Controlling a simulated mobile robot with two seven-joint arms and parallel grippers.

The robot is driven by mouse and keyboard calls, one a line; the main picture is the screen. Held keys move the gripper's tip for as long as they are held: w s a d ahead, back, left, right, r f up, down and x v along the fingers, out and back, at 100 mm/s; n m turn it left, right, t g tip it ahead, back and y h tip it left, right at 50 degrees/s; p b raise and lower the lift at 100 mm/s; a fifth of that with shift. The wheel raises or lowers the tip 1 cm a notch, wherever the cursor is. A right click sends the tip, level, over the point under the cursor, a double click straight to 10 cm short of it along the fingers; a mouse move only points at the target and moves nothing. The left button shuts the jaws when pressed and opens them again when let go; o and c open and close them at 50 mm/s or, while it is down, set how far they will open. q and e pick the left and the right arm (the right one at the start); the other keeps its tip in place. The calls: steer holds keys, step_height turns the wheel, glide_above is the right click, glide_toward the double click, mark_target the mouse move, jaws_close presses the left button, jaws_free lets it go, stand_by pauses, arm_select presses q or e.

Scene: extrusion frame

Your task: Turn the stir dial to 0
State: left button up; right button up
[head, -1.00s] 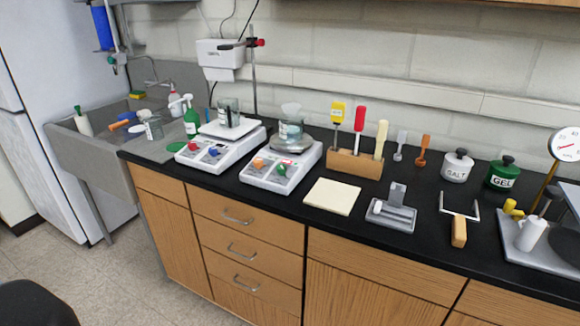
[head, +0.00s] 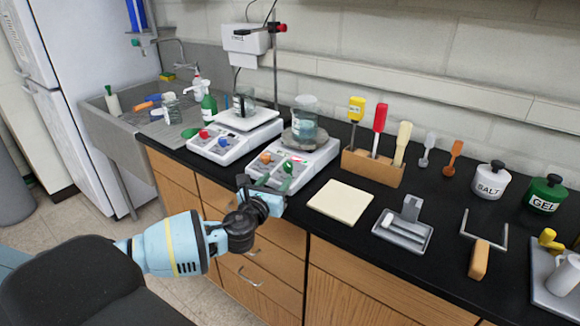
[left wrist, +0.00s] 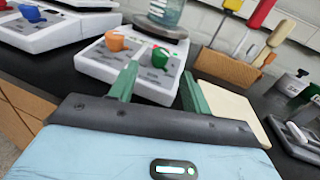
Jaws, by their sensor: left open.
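The right-hand white stirrer unit (head: 318,176) has an orange dial (head: 266,157) and a green dial (head: 289,167) on its front; both also show in the left wrist view, orange (left wrist: 114,41) and green (left wrist: 160,57). I cannot read which is the stir dial. The left-hand unit (head: 225,150) has a red dial (head: 204,134) and a blue dial (head: 223,144). My left gripper (head: 275,184) is open and empty at the front of the right-hand unit. In the left wrist view its green fingers (left wrist: 159,76) point at the green dial, seemingly short of it. My right gripper is not in view.
A glass beaker (head: 305,115) stands on the right-hand unit, another (head: 244,100) on the left-hand one. A pale pad (head: 341,202), a wooden tool block (head: 373,168) and a grey tray (head: 402,232) lie to the right. The sink (head: 125,125) is at left.

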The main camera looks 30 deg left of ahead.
mark_target(286, 168)
arm_select(q)
steer(key=shift+r, duration=0.1)
steer(key=shift+w+r, duration=0.1)
steer(key=shift+w+a, duration=0.2)
steer(key=shift+w, duration=1)
steer(key=shift+w+a, duration=0.15)
steer(key=shift+w, duration=1)
steer(key=shift+w+a, duration=0.2)
steer(key=shift+w, duration=1)
steer(key=c, duration=1)
